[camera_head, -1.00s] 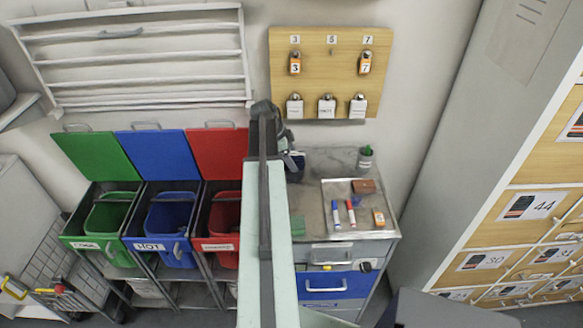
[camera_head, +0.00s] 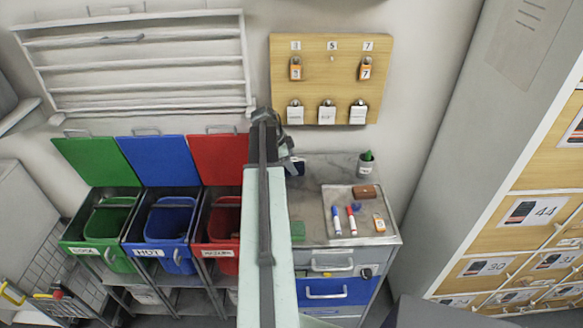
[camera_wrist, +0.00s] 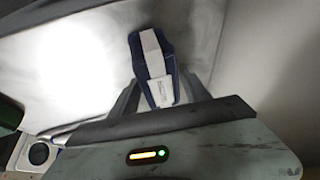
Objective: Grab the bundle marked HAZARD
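A dark blue bundle (camera_wrist: 138,56) with a white band around it and a white tag (camera_wrist: 161,91) shows in the wrist view. The print on the tag is too small to read, so I cannot tell whether it says HAZARD. My gripper (camera_wrist: 160,88) has its two dark fingers apart, one on each side of the bundle's near end, with gaps beside it. In the head view, my gripper (camera_head: 283,150) is over the back left of the grey counter. A dark blue piece (camera_head: 298,166) shows beside it there, mostly hidden by my arm.
The counter (camera_head: 310,222) bears a tray (camera_head: 334,196) with markers and small items, and a pen cup (camera_head: 367,165). A wooden board (camera_head: 331,48) with hanging tags is on the wall above. Green, blue and red lidded bins (camera_head: 171,232) stand left; lockers (camera_head: 500,240) stand right.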

